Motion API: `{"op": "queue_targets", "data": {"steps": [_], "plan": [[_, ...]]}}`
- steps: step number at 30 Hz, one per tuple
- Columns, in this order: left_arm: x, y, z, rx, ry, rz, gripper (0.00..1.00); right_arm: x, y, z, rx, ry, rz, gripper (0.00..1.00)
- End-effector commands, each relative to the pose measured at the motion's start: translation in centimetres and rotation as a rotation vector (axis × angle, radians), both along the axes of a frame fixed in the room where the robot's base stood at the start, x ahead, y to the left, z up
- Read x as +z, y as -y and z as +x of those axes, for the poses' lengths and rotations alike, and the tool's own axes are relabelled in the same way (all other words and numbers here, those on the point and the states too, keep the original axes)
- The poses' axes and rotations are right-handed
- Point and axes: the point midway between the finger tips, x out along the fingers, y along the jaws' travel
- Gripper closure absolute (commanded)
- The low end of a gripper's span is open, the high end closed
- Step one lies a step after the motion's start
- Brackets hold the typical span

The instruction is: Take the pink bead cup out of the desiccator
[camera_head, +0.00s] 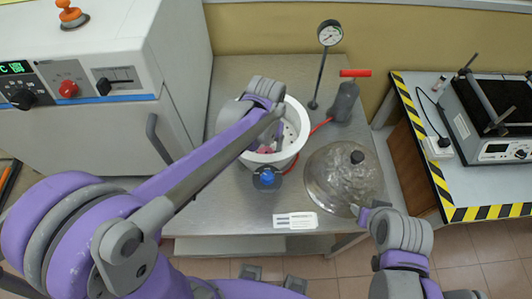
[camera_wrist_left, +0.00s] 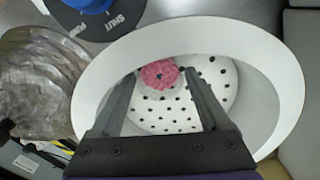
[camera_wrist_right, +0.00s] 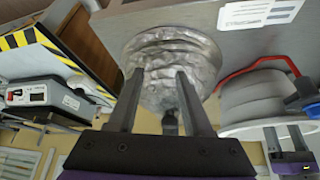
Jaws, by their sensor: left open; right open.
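The desiccator (camera_head: 300,152) is an open white bowl with a perforated white plate inside. The pink bead cup (camera_wrist_left: 160,73) sits on that plate, near the bowl wall on the blue-valve side; a little of it shows in the head view (camera_head: 264,149). My left gripper (camera_wrist_left: 159,77) is open and points down into the bowl, its fingers toward the cup, one to each side of it in the picture. I cannot tell how high the tips are above it. The lid (camera_head: 335,183), a clear dome with a black knob, lies beside the bowl. My right gripper (camera_wrist_right: 159,74) is open and empty near the lid.
A blue valve (camera_head: 266,178) sits at the bowl's front. A red hose (camera_head: 318,126) leads to a hand pump (camera_head: 345,100) and a gauge (camera_head: 330,34) stands behind. A white oven (camera_head: 90,70) is at the left. A label (camera_head: 296,220) lies at the bench front.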

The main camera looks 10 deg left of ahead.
Motion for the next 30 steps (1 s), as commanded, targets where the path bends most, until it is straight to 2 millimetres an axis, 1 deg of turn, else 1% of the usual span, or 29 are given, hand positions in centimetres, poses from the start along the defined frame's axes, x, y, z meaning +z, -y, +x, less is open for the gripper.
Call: {"op": "queue_targets", "data": {"steps": [1, 3, 10, 11, 12, 14, 15, 17, 18, 22, 23, 30], "plan": [[-0.68, 0.00, -0.01, 0.000, 0.000, 0.000, 0.21, -0.13, 0.00, -0.05, 0.000, -0.001, 0.000, 0.50], [-1.13, 0.00, 0.00, 0.000, 0.000, 0.000, 0.21, -0.16, 0.00, -0.06, 0.000, -0.001, 0.000, 0.50], [-1.26, -0.01, -0.01, 0.000, 0.000, 0.000, 0.21, -0.14, 0.00, -0.06, 0.000, -0.001, 0.000, 0.50], [-1.25, -0.01, -0.01, 0.000, 0.000, 0.000, 0.23, -0.14, 0.00, -0.06, 0.000, -0.001, 0.000, 0.50], [-1.25, -0.01, -0.01, 0.000, 0.000, 0.000, 0.30, -0.14, 0.00, -0.06, 0.000, -0.001, 0.000, 0.50], [-1.24, -0.01, -0.01, 0.000, 0.000, 0.000, 0.41, -0.14, 0.00, -0.06, 0.000, -0.001, 0.000, 0.50], [-1.24, -0.01, -0.01, 0.000, 0.000, 0.000, 0.48, -0.14, 0.00, -0.06, 0.000, -0.001, 0.000, 0.50], [-1.23, -0.01, -0.01, 0.000, 0.000, 0.000, 0.59, -0.14, 0.00, -0.06, 0.000, -0.001, 0.000, 0.50], [-1.23, -0.01, -0.01, 0.000, 0.000, 0.000, 0.66, -0.14, 0.00, -0.06, 0.000, -0.001, 0.000, 0.50], [-1.23, -0.01, -0.01, 0.001, 0.000, 0.000, 0.89, -0.14, 0.00, -0.06, 0.000, -0.001, 0.000, 0.50], [-1.22, -0.01, -0.01, 0.001, 0.000, 0.000, 0.93, -0.14, 0.00, -0.06, 0.000, -0.001, 0.000, 0.50], [-1.11, -0.01, -0.01, 0.000, 0.000, 0.000, 0.93, -0.13, 0.00, -0.05, 0.000, -0.001, 0.000, 0.50]]}}
